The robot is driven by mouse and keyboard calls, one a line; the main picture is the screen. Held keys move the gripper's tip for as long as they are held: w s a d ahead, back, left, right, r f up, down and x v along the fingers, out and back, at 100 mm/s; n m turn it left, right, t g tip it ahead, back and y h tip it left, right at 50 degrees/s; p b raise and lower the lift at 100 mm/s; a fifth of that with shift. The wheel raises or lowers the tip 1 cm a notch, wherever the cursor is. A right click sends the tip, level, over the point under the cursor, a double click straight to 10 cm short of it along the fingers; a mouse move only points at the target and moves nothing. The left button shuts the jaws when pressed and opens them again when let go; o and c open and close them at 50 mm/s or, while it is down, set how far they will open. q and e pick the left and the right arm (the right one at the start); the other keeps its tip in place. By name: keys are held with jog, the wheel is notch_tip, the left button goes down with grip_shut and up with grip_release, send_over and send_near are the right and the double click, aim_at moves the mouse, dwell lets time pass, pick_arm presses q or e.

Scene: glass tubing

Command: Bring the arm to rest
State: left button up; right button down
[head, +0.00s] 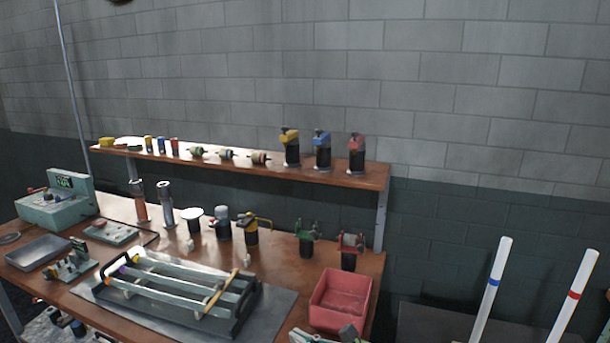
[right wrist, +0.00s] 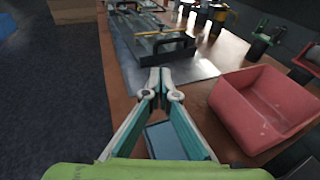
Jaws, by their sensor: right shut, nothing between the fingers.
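My right gripper (right wrist: 160,78) shows in the right wrist view. Its two pale and teal fingers meet at the tips, shut with nothing between them. The tips point toward the dark mat with the rack and sit left of the pink bin (right wrist: 266,103). In the head view only a small part of the right gripper (head: 299,335) shows at the bottom edge, just below the pink bin (head: 340,299). A blue-grey surface (right wrist: 165,142) shows between the fingers; I cannot tell what it is. My left gripper is not in view.
The wooden bench (head: 290,262) carries a dark rack with rods (head: 180,284), a green instrument (head: 60,207) and several bottles and tools. A shelf (head: 230,165) stands behind. Two white tubes, one blue-banded (head: 490,290) and one red-banded (head: 573,298), stand at right. Floor (right wrist: 50,90) lies left of the bench.

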jog(key=s+f+n, duration=0.1)
jog(key=s+n, duration=0.1)
jog(key=s+f+n+g+h, duration=0.1)
jog(key=s+f+n, duration=0.1)
jog(key=s+d+f+n, duration=0.1)
jog(key=n, duration=0.1)
jog(key=shift+s+d+f, duration=0.1)
jog(key=shift+s+f, duration=0.3)
jog(key=s+d+f+n+g+h, duration=0.2)
jog(key=s+d+f+n, duration=0.15)
jog(key=s+n, duration=0.2)
jog(key=s+d+f+n+g+h, duration=0.1)
jog(key=s+d+f+n+h, duration=0.15)
jog(key=s+f+n, duration=0.35)
jog(key=s+d+n+g+h, duration=0.3)
jog(key=s+d+n+h, duration=0.3)
jog(key=s+d+n, duration=0.7)
jog(key=s+d+f+m+g, duration=0.1)
jog(key=s+f, duration=0.2)
jog(key=f, duration=1)
jog(key=s+f+m, duration=0.1)
jog(key=s+f, duration=0.2)
jog(key=f, duration=1.1)
jog(key=s+d+f+g, duration=0.1)
jog(key=s+d+f, duration=0.2)
jog(key=s+f, duration=1.2)
jog(key=shift+s, duration=0.6)
jog(key=shift+d+f, duration=0.1)
